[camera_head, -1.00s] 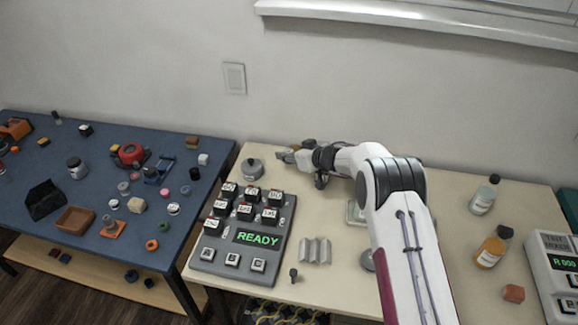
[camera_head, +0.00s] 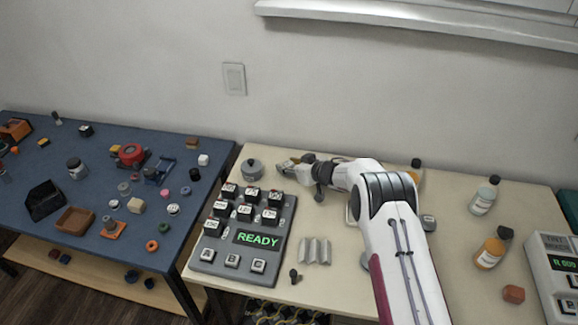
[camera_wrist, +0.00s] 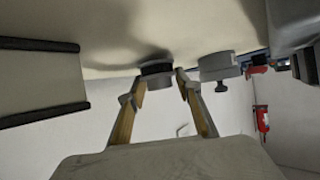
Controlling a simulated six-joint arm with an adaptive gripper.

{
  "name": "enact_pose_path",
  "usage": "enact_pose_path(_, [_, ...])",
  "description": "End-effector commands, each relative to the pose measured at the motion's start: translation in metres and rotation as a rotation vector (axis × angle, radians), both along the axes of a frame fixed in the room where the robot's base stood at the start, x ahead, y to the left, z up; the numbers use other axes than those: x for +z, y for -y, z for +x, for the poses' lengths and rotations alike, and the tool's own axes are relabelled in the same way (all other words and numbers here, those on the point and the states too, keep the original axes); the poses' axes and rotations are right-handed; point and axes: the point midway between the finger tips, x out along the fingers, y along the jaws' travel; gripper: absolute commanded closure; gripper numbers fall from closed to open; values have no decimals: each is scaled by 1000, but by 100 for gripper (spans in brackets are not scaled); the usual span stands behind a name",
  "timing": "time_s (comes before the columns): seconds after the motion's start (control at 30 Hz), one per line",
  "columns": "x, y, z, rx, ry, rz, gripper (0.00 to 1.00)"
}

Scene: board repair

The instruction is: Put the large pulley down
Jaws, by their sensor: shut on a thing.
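The large pulley (camera_wrist: 157,70) shows in the wrist view as a short round part with a dark band and a grey face. My gripper (camera_wrist: 163,88) is shut on it, with one tan-lined finger on each side. The pale table surface fills the top of that view, close to the pulley; I cannot tell whether they touch. In the head view my gripper (camera_head: 284,167) is low over the back left of the beige table (camera_head: 335,281), and the pulley cannot be made out there.
A grey round pot-like part with a knob (camera_head: 252,169) stands just left of my gripper; it also shows in the wrist view (camera_wrist: 219,68). The READY keypad (camera_head: 245,239) lies in front. A ridged grey block (camera_head: 315,251) and bottles (camera_head: 484,196) stand farther right.

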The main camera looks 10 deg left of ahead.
Motion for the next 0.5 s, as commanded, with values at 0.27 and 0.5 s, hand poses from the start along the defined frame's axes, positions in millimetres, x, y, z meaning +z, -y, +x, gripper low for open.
enact_pose_path(0.27, [-4, 0, 0, 0, 2, 1, 87])
enact_pose_path(0.5, [-6, 0, 0, 0, 1, 0, 87])
